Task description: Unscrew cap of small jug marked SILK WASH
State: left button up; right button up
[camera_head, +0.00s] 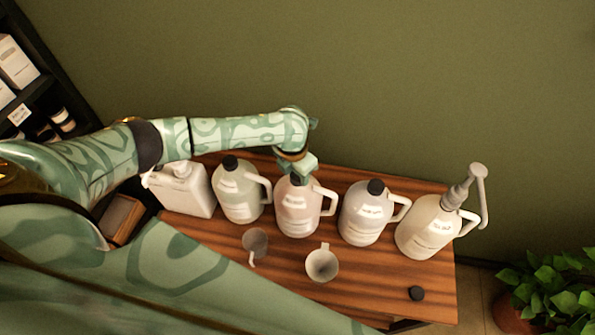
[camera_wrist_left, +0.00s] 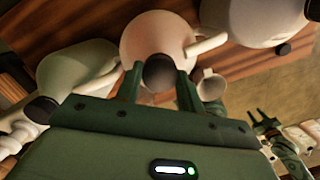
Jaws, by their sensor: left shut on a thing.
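A small pink jug (camera_head: 298,212) with a handle on its right stands in the middle of a row of jugs on the wooden table. The writing on its label is too small to read, so I cannot confirm SILK WASH. My left gripper (camera_head: 297,170) reaches down over its top and hides its cap in the head view. In the left wrist view, the dark round cap (camera_wrist_left: 160,72) sits between the two green fingers of this gripper (camera_wrist_left: 158,88), which is shut on it. The pink body (camera_wrist_left: 152,38) shows beyond the cap.
A grey-green jug (camera_head: 238,192) stands close on the left, a white capped jug (camera_head: 364,215) on the right. Farther out are a white canister (camera_head: 186,190) and a pump jug (camera_head: 425,227). Two cups, one clear (camera_head: 255,241) and one white (camera_head: 322,266), stand in front; a loose black cap (camera_head: 416,293) lies front right.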

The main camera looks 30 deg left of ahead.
dwell(0.4)
pick_arm(q)
jog(key=shift+r+n+p, duration=0.1)
jog(key=shift+n+p, duration=0.3)
jog(key=shift+p, duration=0.15)
jog(key=shift+n+p, duration=1.1)
jog(key=shift+n, duration=0.1)
jog(key=shift+n+y+p, duration=0.5)
jog(key=shift+n+p, duration=1.35)
jog(key=shift+n, duration=0.55)
jog(key=n+p, duration=0.2)
jog(key=n, duration=0.2)
jog(key=shift+n+g+p, duration=0.3)
jog(key=shift+n+p, duration=0.1)
jog(key=shift+n, duration=0.2)
jog(key=shift+a+n+y, duration=0.1)
jog(key=shift+n+y, duration=0.2)
jog(key=shift+n, duration=0.6)
jog(key=o, duration=1.1)
